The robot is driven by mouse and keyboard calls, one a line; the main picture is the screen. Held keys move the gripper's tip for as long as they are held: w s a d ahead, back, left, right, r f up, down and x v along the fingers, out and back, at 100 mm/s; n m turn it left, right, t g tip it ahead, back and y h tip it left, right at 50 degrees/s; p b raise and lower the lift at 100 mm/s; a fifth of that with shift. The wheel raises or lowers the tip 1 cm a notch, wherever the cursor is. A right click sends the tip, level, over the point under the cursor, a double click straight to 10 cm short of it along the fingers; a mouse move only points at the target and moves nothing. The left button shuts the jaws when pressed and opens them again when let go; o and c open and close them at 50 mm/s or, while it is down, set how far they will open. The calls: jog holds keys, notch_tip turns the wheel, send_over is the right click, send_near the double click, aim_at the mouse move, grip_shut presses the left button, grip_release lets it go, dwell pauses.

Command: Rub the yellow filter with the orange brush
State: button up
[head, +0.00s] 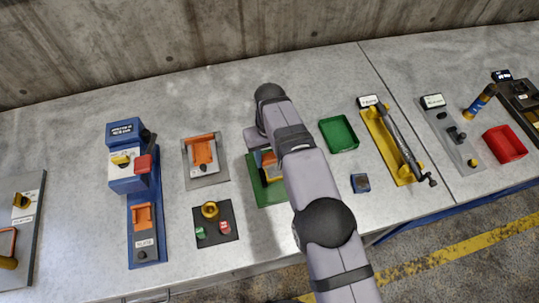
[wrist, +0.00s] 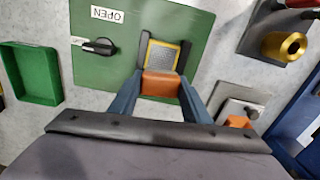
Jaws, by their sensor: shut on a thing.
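My gripper (wrist: 162,76) is shut on the orange brush (wrist: 159,86), an orange block between the two dark blue fingers. In the wrist view the brush appears right at the filter's near edge; I cannot tell whether they touch. In the head view my arm hides much of the green plate (head: 267,195), and the brush and filter are hard to make out there.
The green plate also bears a black knob (wrist: 99,46) and an OPEN label (wrist: 107,14). Around it are a green tray (head: 339,134), a small blue block (head: 360,183), a grey plate with an orange piece (head: 203,152), and a dark plate with a brass cup (head: 210,210).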

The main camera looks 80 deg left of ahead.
jog(key=shift+d, duration=2.75)
notch_tip(320, 180, up, 8)
jog(key=p, duration=0.5)
jog(key=shift+r, duration=0.15)
